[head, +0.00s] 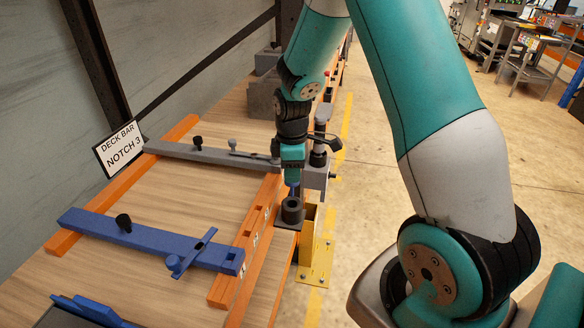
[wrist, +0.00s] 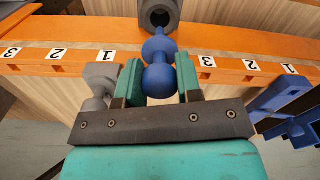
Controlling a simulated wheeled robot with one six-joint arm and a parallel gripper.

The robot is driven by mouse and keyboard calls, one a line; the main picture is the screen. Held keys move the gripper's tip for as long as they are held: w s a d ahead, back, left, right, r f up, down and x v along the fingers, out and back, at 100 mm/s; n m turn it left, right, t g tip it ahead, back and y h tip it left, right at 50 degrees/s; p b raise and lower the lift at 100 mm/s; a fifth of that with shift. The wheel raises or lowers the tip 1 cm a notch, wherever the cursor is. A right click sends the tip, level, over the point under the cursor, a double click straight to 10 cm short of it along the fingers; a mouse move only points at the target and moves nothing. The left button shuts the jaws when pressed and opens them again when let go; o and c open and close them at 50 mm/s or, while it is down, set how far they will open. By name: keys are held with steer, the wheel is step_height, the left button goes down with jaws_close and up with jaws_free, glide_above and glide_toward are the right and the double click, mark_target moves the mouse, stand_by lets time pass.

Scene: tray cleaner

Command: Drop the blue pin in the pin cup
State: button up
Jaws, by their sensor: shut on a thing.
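My gripper (head: 293,172) points down and is shut on the blue pin (head: 294,189). In the wrist view the blue pin (wrist: 158,72), with its rounded knob and collar, sits between the two green fingers of my gripper (wrist: 159,82). The pin appears above the cup; the exact gap is hard to tell.
A blue bar (head: 150,240) and a grey bar (head: 205,153) lie across the orange rails. The numbered orange rail (wrist: 220,40) runs beside the cup. A yellow bracket (head: 309,245) stands below the cup. A sign (head: 119,148) reads "DECK BAR NOTCH 3". Open floor lies right.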

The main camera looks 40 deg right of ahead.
mark_target(292, 196)
steer(key=shift+f+b, duration=2.25)
steer(key=shift+f, duration=1.35)
steer(key=o, duration=1)
steer(key=shift+r, duration=0.1)
step_height(292, 196, up, 17)
steer(key=shift+r, duration=0.15)
